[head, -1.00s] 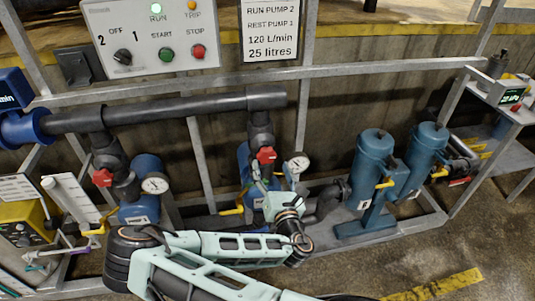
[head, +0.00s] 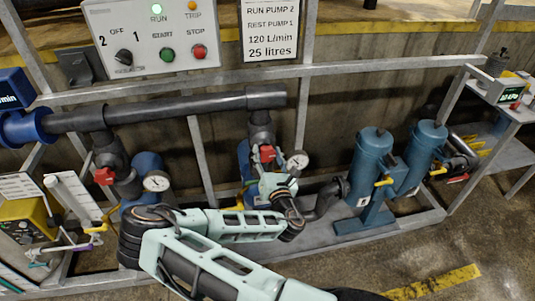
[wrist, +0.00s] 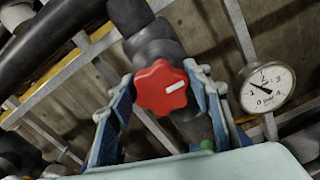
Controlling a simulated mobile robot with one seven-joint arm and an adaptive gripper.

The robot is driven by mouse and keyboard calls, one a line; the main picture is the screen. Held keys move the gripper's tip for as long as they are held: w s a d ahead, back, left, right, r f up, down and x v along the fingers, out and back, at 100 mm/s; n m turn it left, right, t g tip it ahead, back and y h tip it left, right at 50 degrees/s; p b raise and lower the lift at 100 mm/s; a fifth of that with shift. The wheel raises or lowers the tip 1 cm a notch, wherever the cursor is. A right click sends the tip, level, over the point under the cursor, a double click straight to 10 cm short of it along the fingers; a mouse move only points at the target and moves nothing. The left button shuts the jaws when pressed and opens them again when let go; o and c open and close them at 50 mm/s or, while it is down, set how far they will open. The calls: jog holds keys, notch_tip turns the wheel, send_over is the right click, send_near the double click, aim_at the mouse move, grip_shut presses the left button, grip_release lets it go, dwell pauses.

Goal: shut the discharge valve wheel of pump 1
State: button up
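A red valve wheel (head: 267,153) sits on the right-hand grey riser pipe, beside a round gauge. It shows close up in the wrist view (wrist: 160,87), with a white mark pointing right. My gripper (head: 268,170) is just below and in front of this wheel. In the wrist view my gripper (wrist: 160,78) is open, with one finger to the left and one to the right of the wheel. Small gaps seem to show between fingers and wheel. A second red wheel (head: 104,176) is on the left riser. The pump number labels are too small to read.
The right pressure gauge (head: 298,160) is close to the right of my gripper. A horizontal grey pipe (head: 180,108) and a frame rail (head: 380,66) run above. Two blue filter housings (head: 372,158) stand to the right. The control panel (head: 150,35) shows a lit RUN lamp.

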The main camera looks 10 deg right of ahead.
jog(key=c, duration=0.4)
jog(key=shift+c, duration=0.2)
